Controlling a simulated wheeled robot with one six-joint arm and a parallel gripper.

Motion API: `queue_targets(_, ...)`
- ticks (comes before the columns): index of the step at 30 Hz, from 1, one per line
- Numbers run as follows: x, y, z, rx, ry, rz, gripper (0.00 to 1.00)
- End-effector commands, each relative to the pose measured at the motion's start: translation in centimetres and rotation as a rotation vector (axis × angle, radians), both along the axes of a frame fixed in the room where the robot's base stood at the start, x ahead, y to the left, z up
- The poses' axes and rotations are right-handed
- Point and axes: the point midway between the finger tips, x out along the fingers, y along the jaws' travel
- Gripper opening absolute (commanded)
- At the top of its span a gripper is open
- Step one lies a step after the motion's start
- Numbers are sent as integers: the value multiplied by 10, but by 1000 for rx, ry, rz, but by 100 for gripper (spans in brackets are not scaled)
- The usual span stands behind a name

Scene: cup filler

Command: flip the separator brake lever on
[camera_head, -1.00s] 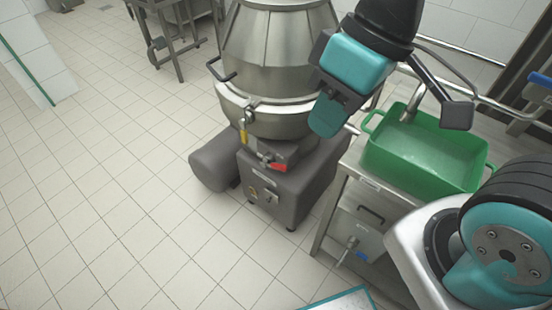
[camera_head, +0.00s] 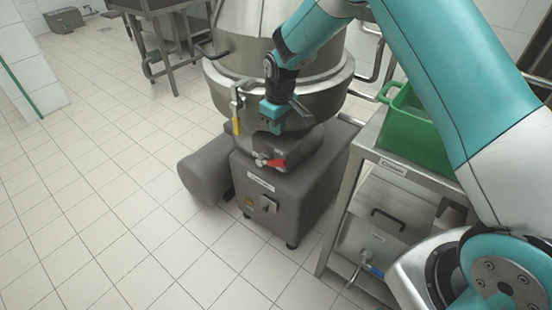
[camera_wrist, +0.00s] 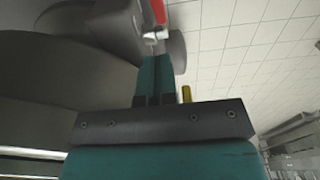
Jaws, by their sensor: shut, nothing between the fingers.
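The steel separator (camera_head: 300,85) stands on a grey base (camera_head: 285,200). A lever with a yellow handle (camera_head: 236,125) hangs down on the left of its bowl. A lever with a red handle (camera_head: 277,163) sits lower, on the front of the neck. I cannot tell from a label which is the brake lever. My gripper (camera_head: 272,124) is shut and empty in front of the bowl, right of the yellow handle and above the red one. In the wrist view, the shut fingers (camera_wrist: 155,70) have the yellow handle (camera_wrist: 186,94) beside them and the red handle (camera_wrist: 158,12) beyond.
A steel stand (camera_head: 345,200) with a green tub (camera_head: 415,125) is at the right, with a blue-handled tap (camera_head: 376,271) below. A dark knob (camera_head: 266,203) is on the base front. The tiled floor (camera_head: 120,200) at the left is clear.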

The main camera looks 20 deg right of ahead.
Motion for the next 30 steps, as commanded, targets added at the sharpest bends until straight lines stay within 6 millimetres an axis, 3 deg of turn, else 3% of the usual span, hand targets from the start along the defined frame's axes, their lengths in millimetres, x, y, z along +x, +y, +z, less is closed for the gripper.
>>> queue_targets(11,0,-1,-3,0,0,-1,0)
queue_targets(24,3,3,-75,-1,3,0,0)
queue_targets(30,5,4,-95,0,0,0,0)
